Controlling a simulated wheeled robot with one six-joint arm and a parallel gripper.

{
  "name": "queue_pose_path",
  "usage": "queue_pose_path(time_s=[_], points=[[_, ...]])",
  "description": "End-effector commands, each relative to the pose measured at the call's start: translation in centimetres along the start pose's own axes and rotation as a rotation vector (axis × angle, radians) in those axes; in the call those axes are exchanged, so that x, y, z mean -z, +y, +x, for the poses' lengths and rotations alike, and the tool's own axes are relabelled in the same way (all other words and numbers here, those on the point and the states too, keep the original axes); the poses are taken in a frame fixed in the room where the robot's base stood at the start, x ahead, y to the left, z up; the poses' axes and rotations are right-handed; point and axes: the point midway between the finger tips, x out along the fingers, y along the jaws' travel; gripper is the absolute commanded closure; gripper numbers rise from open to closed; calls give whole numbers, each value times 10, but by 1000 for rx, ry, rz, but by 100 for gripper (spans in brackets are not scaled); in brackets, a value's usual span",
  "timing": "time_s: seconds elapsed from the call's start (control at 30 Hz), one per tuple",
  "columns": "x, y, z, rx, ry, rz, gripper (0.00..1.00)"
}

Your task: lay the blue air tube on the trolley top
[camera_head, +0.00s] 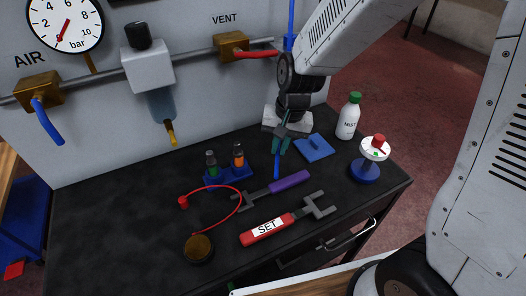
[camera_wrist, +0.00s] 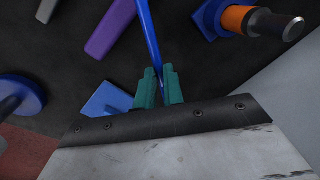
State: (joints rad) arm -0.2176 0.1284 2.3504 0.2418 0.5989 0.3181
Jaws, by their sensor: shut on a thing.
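My gripper (camera_head: 281,146) is shut on the blue air tube (camera_head: 277,165), which hangs below the green fingertips over the dark bench top (camera_head: 120,215). In the wrist view the blue tube (camera_wrist: 147,35) runs up from between the green fingers (camera_wrist: 159,88). Another blue tube length (camera_head: 290,25) shows behind my arm near the vent fitting; I cannot tell whether it is the same tube. No surface is clearly marked as the trolley top; the dark top has a drawer handle (camera_head: 350,236) at its front.
The dark top's left part is clear.

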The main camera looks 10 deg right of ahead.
Motion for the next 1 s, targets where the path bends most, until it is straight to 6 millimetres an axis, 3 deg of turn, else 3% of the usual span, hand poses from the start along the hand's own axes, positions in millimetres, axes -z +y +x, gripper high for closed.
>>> queue_pose_path(time_s=[0.1,0.27,0.37,0.6,0.97,1.0], points=[[9,-24,7,0,-1,-3,100],[15,-39,10,0,0,-1,100],[15,-40,14,-1,-1,0,100],[15,-34,44,-2,-2,2,100],[15,-33,48,-1,-1,2,100],[15,-33,49,-1,-1,2,88]])
